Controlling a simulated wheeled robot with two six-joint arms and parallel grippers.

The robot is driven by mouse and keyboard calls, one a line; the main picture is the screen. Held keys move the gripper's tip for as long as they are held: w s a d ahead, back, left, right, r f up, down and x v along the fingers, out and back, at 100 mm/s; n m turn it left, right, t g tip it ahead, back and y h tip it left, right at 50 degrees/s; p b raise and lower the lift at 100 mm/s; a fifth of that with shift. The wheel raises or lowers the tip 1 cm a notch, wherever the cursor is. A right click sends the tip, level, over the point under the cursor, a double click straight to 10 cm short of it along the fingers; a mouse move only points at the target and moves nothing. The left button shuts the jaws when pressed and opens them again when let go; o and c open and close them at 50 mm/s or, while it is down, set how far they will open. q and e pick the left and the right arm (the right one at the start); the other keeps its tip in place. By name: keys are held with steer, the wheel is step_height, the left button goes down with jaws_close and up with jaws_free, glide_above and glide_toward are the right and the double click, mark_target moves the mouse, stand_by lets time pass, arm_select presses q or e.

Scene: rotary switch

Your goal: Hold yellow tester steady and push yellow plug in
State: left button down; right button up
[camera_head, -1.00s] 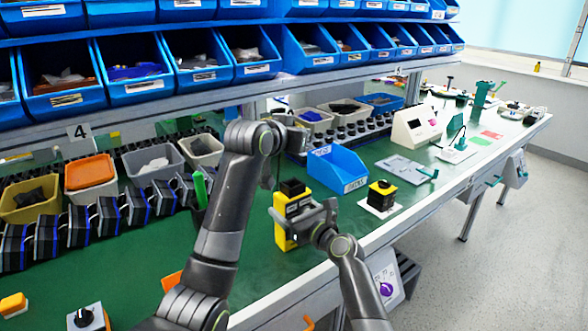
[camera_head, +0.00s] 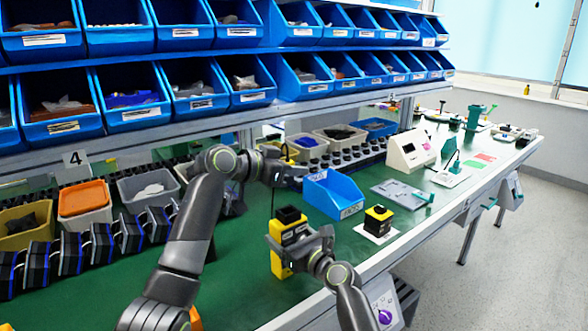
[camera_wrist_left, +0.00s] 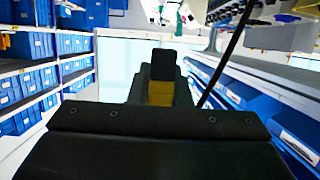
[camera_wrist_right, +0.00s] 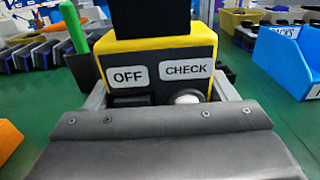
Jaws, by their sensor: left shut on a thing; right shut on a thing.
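The yellow tester (camera_head: 281,262) stands upright above the green bench, with a black block (camera_head: 288,214) on top. My right gripper (camera_head: 298,241) is shut around its body.
A blue bin (camera_head: 336,196) stands right of the tester, and another yellow-and-black device (camera_head: 378,221) sits on a white card. Grey and orange bins (camera_head: 84,200) and a row of dark units line the left. Blue shelf bins hang above the bench.

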mark_target(294, 208)
arm_select(q)
steer(key=shift+f, duration=2.9)
steer(key=shift+f, duration=1.8)
steer(key=c, duration=1.3)
jaws_free()
steer(key=shift+o, duration=0.2)
steer(key=shift+a, duration=0.1)
steer(key=v, duration=1.2)
steer(key=shift+f, duration=0.1)
